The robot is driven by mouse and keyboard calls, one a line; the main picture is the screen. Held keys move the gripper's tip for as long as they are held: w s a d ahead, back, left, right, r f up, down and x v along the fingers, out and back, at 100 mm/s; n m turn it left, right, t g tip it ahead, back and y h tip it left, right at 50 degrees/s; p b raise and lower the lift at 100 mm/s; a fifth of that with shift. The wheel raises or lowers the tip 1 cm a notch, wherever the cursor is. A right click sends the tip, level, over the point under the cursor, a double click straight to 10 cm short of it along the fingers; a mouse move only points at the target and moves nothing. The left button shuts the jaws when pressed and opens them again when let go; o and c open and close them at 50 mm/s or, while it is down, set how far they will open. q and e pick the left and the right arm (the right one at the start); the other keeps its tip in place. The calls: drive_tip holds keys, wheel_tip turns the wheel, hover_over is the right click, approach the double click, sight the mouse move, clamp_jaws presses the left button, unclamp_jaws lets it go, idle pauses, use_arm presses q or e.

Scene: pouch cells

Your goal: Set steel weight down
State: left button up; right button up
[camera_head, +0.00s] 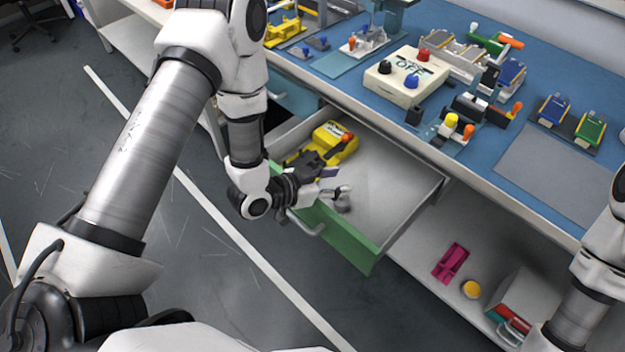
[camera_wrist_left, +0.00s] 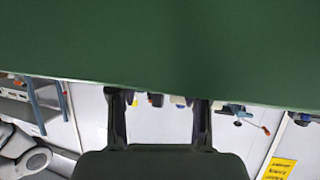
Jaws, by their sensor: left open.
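A small grey metal piece that looks like the steel weight (camera_head: 342,204) is in the open drawer (camera_head: 395,205), close behind its green front panel. My left gripper (camera_head: 340,181) is open above the drawer's front part, with its fingertips just above the grey piece. I cannot tell whether they touch it. In the left wrist view, the two dark fingers of my left gripper (camera_wrist_left: 160,100) are spread apart, and a broad green surface fills the top. No weight can be made out there. My right arm shows at the right edge, but its gripper is out of view.
A yellow device (camera_head: 333,141) lies in the drawer's back left. The drawer's right part is bare. The blue bench top (camera_head: 490,70) above holds a cream box (camera_head: 406,76) and several fixtures. A magenta part (camera_head: 451,263) and a yellow roll (camera_head: 471,289) lie on the lower shelf.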

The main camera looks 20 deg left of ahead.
use_arm(q)
drive_tip(key=p+v, duration=0.1)
drive_tip(key=v, duration=0.9)
